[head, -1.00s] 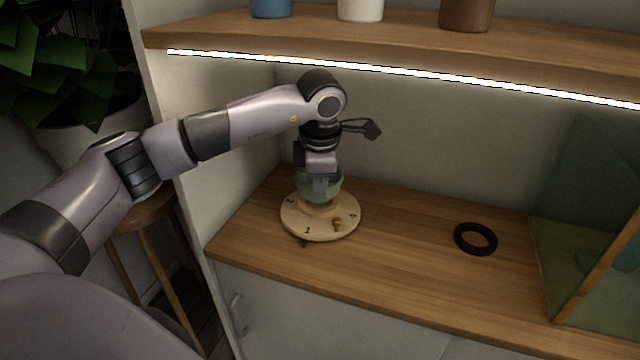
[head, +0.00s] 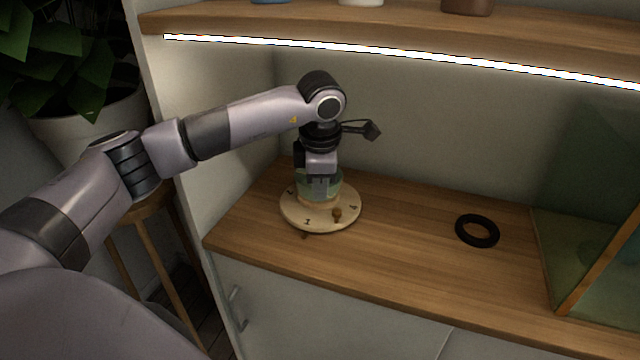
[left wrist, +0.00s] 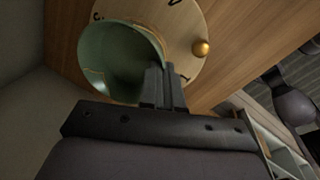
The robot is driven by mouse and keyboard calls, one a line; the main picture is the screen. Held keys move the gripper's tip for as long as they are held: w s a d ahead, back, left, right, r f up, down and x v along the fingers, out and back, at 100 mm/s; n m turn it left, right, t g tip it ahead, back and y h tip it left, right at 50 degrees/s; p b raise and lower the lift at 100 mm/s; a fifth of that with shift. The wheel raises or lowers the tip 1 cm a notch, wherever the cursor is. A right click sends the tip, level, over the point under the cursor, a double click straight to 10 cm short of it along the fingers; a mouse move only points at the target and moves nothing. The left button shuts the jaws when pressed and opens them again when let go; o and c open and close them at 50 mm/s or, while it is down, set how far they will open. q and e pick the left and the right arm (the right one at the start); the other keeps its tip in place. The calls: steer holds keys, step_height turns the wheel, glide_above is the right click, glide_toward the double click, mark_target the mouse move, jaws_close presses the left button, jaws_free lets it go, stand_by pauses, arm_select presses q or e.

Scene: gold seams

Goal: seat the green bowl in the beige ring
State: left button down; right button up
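The green bowl (head: 334,186) is translucent and stands over the middle of a round wooden turntable (head: 333,221). My left gripper (head: 319,196) points down and is shut on the bowl's near wall. In the left wrist view the bowl (left wrist: 100,60) shows its open mouth, with the closed fingers (left wrist: 162,80) at its rim. The beige ring (head: 313,204) shows only as a pale band under the bowl, mostly hidden by bowl and gripper. I cannot tell whether the bowl touches it. My right gripper is not in view.
The turntable has dark marks and a small golden knob (head: 337,214). A black ring (head: 477,231) lies on the wooden counter (head: 400,245) to the right. A green glass panel (head: 590,190) stands at the far right. A lit shelf (head: 400,30) hangs above. The counter between is clear.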

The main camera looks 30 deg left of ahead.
arm_select(q)
steer(key=c, duration=0.9)
jaws_free()
steer(key=shift+o, duration=0.2)
